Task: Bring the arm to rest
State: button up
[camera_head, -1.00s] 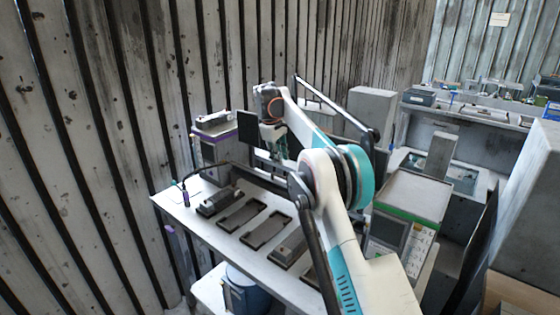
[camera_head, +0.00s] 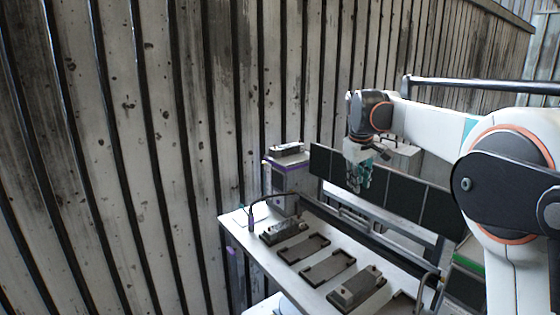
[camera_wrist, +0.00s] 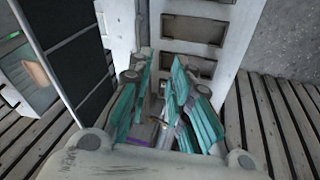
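My gripper (camera_head: 362,186) hangs fingers-down in the air above the far side of the white workbench (camera_head: 262,262), in front of dark upright panels. In the wrist view its teal fingers (camera_wrist: 162,62) stand apart with a gap between them, and I see nothing held. My arm reaches in from the right of the head view, with the elbow bent large and close at the right edge.
The bench bears dark trays (camera_head: 303,249), a grey block (camera_head: 280,233) at the left and another block (camera_head: 357,289) at the front. A purple-trimmed device (camera_head: 288,178) stands at the back left. Dark panels (camera_head: 405,203) run along the back. A ribbed wall (camera_head: 130,150) fills the left.

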jog(key=s+a+f+m+t+b, duration=0.1)
jog(key=s+a+m+t+b, duration=0.1)
jog(key=s, duration=2)
jog(key=s+f+m+t+b, duration=0.1)
jog(key=s+f, duration=0.6)
jog(key=s, duration=0.3)
jog(key=s+a+f+m+y+b, duration=0.1)
jog(key=s+f+m, duration=0.1)
jog(key=s+f, duration=0.5)
jog(key=s, duration=0.2)
jog(key=shift+s+a+f+t+y, duration=0.2)
jog(key=shift+s+t+y, duration=0.1)
jog(key=shift+s+t, duration=0.1)
jog(key=shift+c, duration=0.5)
